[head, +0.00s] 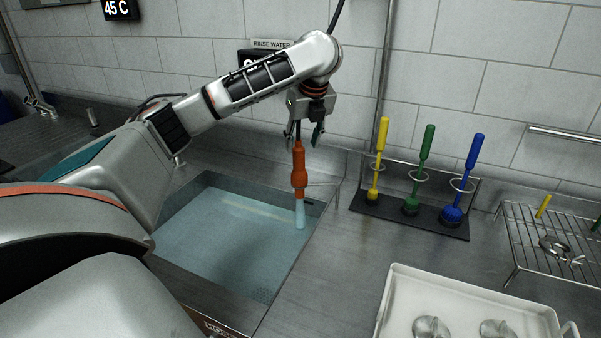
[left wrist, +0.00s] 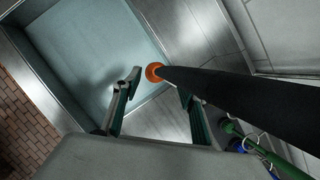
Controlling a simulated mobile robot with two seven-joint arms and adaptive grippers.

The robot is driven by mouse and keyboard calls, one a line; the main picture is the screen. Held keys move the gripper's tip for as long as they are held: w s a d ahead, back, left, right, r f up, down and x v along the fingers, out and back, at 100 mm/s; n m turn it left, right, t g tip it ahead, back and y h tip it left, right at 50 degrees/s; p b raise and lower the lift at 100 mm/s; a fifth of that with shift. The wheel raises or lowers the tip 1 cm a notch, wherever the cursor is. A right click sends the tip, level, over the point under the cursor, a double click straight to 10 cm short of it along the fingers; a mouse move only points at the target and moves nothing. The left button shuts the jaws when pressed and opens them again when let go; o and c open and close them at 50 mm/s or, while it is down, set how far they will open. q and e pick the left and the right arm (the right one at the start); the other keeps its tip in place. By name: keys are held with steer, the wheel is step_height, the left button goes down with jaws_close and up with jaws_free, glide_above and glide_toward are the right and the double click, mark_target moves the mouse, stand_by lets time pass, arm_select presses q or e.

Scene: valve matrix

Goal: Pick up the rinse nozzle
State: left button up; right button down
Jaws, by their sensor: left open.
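The rinse nozzle (head: 299,168) is orange and hangs upright above the sink's right edge. A pale blue part shows below it; I cannot tell whether it is its tip or water. My left gripper (head: 304,137) is open at the nozzle's upper end, with its fingers pointing down. In the left wrist view, the orange nozzle (left wrist: 152,72) shows end-on near the tips of my left gripper (left wrist: 160,84), with a thick black hose (left wrist: 235,92) running from it to the right. The fingers stand apart; contact is not clear. My right gripper is not in view.
A sink (head: 180,207) of bluish water lies below. To the right stand yellow (head: 383,145), green (head: 426,150) and blue (head: 473,155) brushes in a dark rack. A white tray (head: 398,290) with metal parts and a wire rack (head: 520,245) lie farther right. A tiled wall is behind.

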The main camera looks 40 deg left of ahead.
mark_target(300, 148)
arm_select(q)
steer(key=x, duration=0.4)
steer(key=shift+s+a+f, duration=0.15)
steer(key=shift+s+f, duration=0.15)
steer(key=shift+f, duration=0.15)
steer(key=shift+w+a+f, duration=0.1)
steer(key=shift+w+f, duration=0.05)
steer(key=shift+f, duration=0.1)
jaws_close()
